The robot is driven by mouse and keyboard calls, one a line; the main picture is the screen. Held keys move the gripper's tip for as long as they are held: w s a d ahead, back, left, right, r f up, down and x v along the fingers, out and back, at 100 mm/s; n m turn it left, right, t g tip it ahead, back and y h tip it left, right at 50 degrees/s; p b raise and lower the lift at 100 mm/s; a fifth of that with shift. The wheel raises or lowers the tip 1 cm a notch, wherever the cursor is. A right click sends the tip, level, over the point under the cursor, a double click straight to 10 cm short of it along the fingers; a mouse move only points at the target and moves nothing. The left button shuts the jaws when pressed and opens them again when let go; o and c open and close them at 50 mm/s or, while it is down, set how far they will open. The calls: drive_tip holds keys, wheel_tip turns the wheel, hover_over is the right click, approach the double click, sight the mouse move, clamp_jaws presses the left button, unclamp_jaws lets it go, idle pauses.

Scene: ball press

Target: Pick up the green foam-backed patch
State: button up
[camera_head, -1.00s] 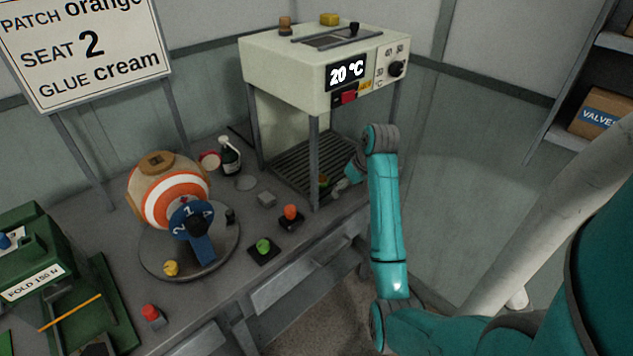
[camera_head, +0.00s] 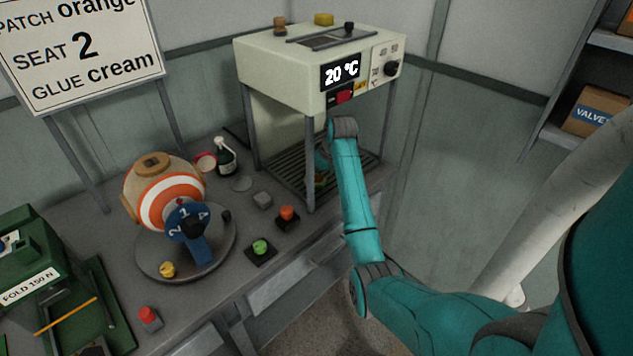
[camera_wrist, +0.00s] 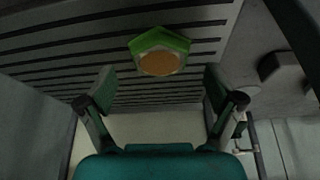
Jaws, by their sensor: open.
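The green patch (camera_wrist: 160,60) lies on the slatted rack (camera_wrist: 60,60) in the wrist view. It is many-sided, with a green rim and a tan-orange round face. My gripper (camera_wrist: 160,85) is open and empty, one finger to each side in the picture. The patch shows just beyond the fingertips, roughly centred between them; I cannot tell the height gap. In the head view, my arm reaches under the press's top housing, and the gripper and patch are largely hidden there.
The press (camera_head: 305,65) reads 20 °C; its front post (camera_head: 310,160) stands close left of my arm. Orange (camera_head: 287,213) and green (camera_head: 260,247) buttons, a bottle (camera_head: 225,158) and a striped ball (camera_head: 168,195) on a turntable share the bench.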

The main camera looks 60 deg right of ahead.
drive_tip(key=shift+x, duration=0.9)
drive_tip(key=c, duration=1)
drive_tip(key=shift+c, duration=0.2)
